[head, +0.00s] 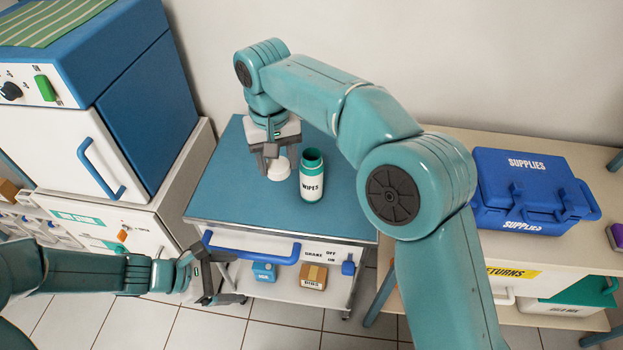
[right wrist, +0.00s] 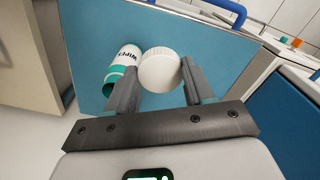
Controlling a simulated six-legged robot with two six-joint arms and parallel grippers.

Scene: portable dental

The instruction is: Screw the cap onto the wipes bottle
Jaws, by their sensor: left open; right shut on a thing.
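The wipes bottle (head: 312,178) stands upright and open-topped on the blue cart top, white with a green neck and a "WIPES" label. It also shows in the right wrist view (right wrist: 122,72), partly behind a finger. My right gripper (head: 273,160) is shut on the white ribbed cap (head: 279,170), just left of the bottle's mouth and apart from it. In the right wrist view the cap (right wrist: 160,69) sits between the two fingertips. My left gripper (head: 222,277) is open and empty, low in front of the cart's left side.
The blue cart top (head: 225,185) is otherwise clear. A blue handle (head: 250,248) runs along its front, with small boxes on the shelf below. A blue-and-white cabinet (head: 110,120) stands left. A blue supplies case (head: 525,190) sits on the right bench.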

